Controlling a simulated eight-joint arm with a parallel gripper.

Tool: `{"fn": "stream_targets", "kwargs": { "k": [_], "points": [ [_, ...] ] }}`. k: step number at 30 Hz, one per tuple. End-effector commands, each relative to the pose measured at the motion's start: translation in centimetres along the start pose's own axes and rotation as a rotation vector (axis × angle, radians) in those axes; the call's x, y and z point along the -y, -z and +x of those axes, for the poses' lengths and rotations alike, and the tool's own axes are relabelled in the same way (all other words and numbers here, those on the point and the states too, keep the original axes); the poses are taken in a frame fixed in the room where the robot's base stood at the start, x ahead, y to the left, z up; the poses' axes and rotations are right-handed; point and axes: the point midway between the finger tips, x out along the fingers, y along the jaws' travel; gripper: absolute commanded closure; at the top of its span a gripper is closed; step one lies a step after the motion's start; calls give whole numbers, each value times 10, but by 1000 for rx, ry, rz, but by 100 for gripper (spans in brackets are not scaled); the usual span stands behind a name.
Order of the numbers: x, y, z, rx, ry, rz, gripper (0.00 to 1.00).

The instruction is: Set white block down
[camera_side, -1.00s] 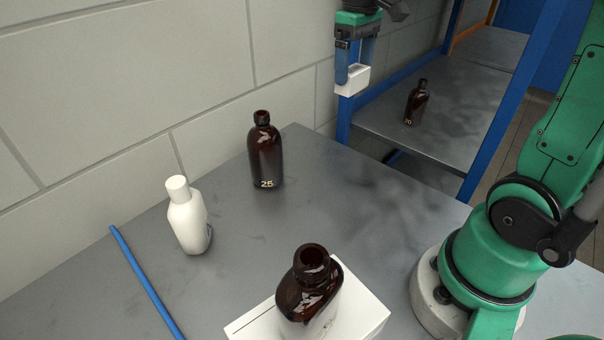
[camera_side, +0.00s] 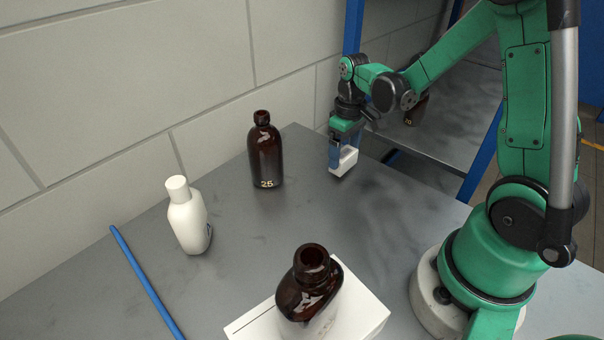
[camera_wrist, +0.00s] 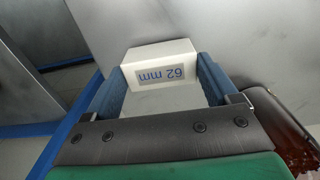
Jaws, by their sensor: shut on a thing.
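The white block (camera_side: 346,162) is held between the two blue fingers of my gripper (camera_side: 342,152), at the far end of the grey table. In the wrist view the block (camera_wrist: 161,65) carries a "62 mm" label, and the fingers of my gripper (camera_wrist: 168,80) press on its two sides. It hangs low over the table or touches it; I cannot tell if there is a gap beneath it.
A brown bottle marked 25 (camera_side: 265,152) stands left of my gripper. A white bottle (camera_side: 188,217) stands farther left. Another brown bottle (camera_side: 308,285) is on a white box (camera_side: 366,306) in front. A blue rod (camera_side: 146,282) lies at left. The table middle (camera_side: 300,220) is clear.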

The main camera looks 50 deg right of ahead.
Motion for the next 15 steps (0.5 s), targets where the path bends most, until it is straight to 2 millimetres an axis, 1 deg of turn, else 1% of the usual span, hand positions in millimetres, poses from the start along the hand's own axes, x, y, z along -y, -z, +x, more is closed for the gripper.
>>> {"fn": "stream_targets", "kwargs": {
  "k": [1, 3, 10, 14, 15],
  "points": [
    [0, 0, 4, 0, 0, 0, 74],
    [0, 0, 7, 0, 0, 0, 74],
    [0, 0, 7, 0, 0, 0, 74],
    [0, 0, 11, 0, 0, 0, 74],
    [0, 0, 10, 0, 0, 0, 8]
  ]
}}
